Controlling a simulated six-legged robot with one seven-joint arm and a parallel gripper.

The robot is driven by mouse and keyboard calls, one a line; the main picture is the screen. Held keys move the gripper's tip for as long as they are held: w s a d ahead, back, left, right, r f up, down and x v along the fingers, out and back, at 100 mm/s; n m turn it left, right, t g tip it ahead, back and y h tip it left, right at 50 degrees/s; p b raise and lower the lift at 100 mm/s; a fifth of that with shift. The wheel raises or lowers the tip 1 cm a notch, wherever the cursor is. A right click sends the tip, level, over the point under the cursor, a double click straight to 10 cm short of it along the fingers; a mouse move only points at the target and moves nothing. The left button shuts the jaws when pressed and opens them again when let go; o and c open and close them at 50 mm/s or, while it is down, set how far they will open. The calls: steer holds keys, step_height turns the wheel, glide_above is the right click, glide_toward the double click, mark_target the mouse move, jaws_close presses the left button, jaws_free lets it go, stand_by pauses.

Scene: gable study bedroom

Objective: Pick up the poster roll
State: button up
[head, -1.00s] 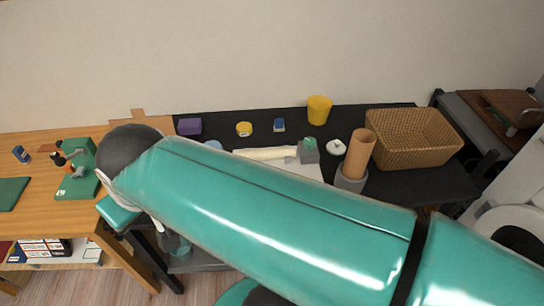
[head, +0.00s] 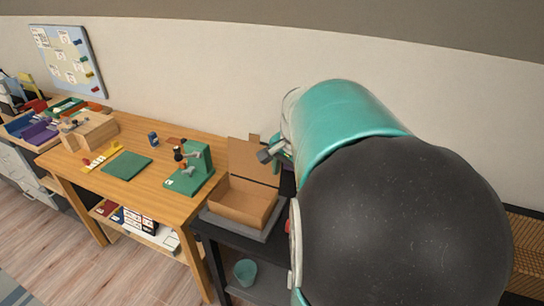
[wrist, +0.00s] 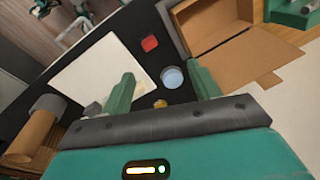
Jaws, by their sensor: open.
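The poster roll (wrist: 30,140) appears to be the brown cardboard tube at the lower left of the wrist view. A grey round holder (wrist: 48,103) is at its end; the tube looks tilted from this angle. My gripper (wrist: 162,72) is open and empty, with its two green fingers apart over the dark table (wrist: 135,30). The roll lies well to the left of the fingers, apart from them. In the head view now, my arm hides the roll and most of my gripper.
In the wrist view, a white sheet (wrist: 100,75), a red block (wrist: 150,43) and a blue round item (wrist: 172,78) lie on the dark table. An open cardboard box (head: 243,205) stands at its left end. The wooden desk (head: 95,190) holds a green mat (head: 125,165) and a green stand (head: 196,170).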

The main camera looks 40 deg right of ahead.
steer(key=s+d+f+m+t+y, duration=0.1)
steer(key=s+d+f+m, duration=0.4)
steer(key=d, duration=0.4)
steer(key=s+d+f+m+y, duration=0.1)
steer(key=s+d+f+m, duration=0.2)
steer(key=s+d+m, duration=0.4)
steer(key=s+d+f+m+t, duration=0.1)
steer(key=s+d+f+m, duration=0.3)
steer(key=d, duration=0.6)
steer(key=shift+n, duration=0.7)
steer(key=x, duration=0.8)
steer(key=shift+s+f, duration=0.1)
steer(key=shift+f, duration=0.15)
steer(key=shift+x, duration=2.3)
steer(key=c, duration=1.1)
steer(key=shift+c, duration=0.2)
steer(key=shift+r, duration=0.15)
